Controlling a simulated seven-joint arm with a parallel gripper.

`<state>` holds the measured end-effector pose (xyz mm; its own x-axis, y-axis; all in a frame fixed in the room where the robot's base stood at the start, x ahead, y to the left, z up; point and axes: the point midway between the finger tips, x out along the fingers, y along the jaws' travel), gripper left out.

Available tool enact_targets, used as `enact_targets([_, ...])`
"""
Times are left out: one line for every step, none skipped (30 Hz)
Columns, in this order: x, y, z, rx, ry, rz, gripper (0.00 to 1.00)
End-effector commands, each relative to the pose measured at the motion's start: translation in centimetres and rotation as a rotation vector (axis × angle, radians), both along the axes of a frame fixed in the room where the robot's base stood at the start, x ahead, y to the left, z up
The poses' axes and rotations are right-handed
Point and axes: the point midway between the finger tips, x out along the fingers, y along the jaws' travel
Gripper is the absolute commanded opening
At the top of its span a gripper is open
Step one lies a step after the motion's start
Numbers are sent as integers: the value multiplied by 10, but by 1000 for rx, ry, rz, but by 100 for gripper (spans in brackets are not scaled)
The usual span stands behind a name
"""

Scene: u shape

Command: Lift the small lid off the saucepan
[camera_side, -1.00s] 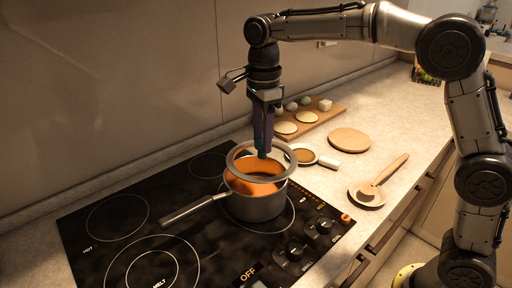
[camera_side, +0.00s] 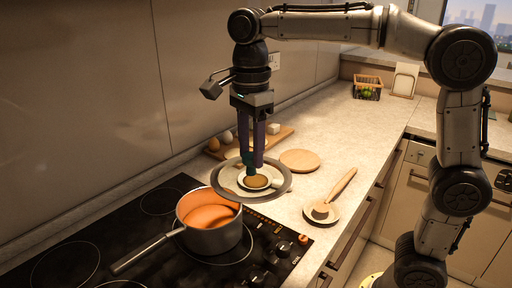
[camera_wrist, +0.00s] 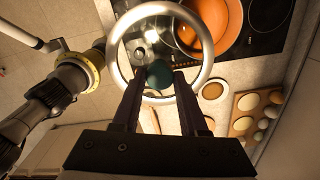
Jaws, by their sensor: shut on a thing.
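The lid (camera_side: 251,200) is clear glass with a wide grey rim and a small teal knob. My gripper (camera_side: 251,165) is shut on the knob and holds the lid roughly level. The lid is clear of the saucepan (camera_side: 211,235), up and to its right in the side view, over the counter. The steel saucepan stands uncovered on the cooktop, its orange inside showing and its handle pointing lower left. In the wrist view the lid (camera_wrist: 207,50) hangs below my gripper (camera_wrist: 158,80), with the saucepan (camera_wrist: 212,30) beyond it, partly seen through the glass.
The black cooktop (camera_side: 90,250) lies to the left. A round wooden board (camera_side: 300,160), a small plate with a wooden spoon (camera_side: 341,186) and a cutting board with eggs (camera_side: 283,134) lie on the counter. A small dish with brown contents shows through the lid.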

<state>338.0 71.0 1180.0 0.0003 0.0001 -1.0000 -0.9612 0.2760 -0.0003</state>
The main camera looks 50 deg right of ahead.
Motion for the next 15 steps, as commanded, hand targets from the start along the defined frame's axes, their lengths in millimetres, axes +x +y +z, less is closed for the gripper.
enact_targets([5,1,-2,0,1,0,0])
enact_targets([7,1,-3,0,1,0,0])
enact_targets([11,2,-4,0,0,0,0])
enact_targets([13,3,-5,0,1,0,0])
enact_targets([15,3,-7,-1,1,0,0])
enact_targets([19,4,-8,-1,1,0,0])
enact_targets([21,4,-9,0,1,0,0])
enact_targets([24,5,-10,0,0,0,0])
enact_targets([27,6,-12,0,0,0,0])
enact_targets([29,6,-13,0,0,0,0])
enact_targets([32,7,-14,0,0,0,0])
enact_targets([35,7,-15,0,0,0,0])
enact_targets([38,8,-16,0,0,0,0])
enact_targets([40,8,-17,0,0,0,0])
enact_targets([43,9,-19,0,-1,0,0])
